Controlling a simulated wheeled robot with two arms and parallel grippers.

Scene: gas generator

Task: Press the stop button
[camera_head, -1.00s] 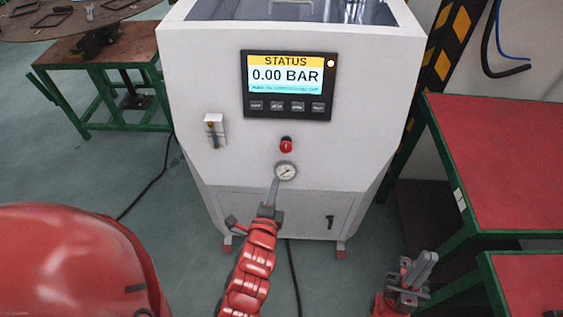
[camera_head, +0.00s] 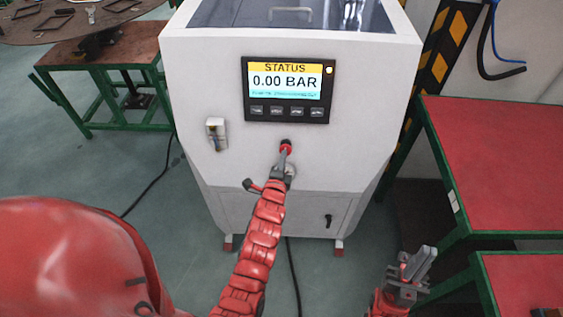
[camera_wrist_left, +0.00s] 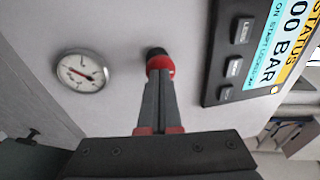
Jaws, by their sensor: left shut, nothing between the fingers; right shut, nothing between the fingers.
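The red stop button (camera_head: 286,144) is on the front of the white generator cabinet (camera_head: 200,85), below the display. It also shows in the left wrist view (camera_wrist_left: 160,66), red with a dark base. My left gripper (camera_head: 285,154) is shut and empty, its fingertips at the button and covering its lower part; the fingertips also show in the left wrist view (camera_wrist_left: 159,80). They look in contact, though I cannot tell how far the button is pressed. The display (camera_head: 287,90) reads 0.00 BAR. My right gripper (camera_head: 419,262) is shut and empty, low at the right, away from the cabinet.
A round gauge (camera_wrist_left: 81,72) sits next to the button, partly hidden by my left gripper in the head view. A switch (camera_head: 216,133) is on the cabinet's left. Red-topped tables (camera_head: 500,160) stand at the right; a green-framed table (camera_head: 100,70) stands at the left.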

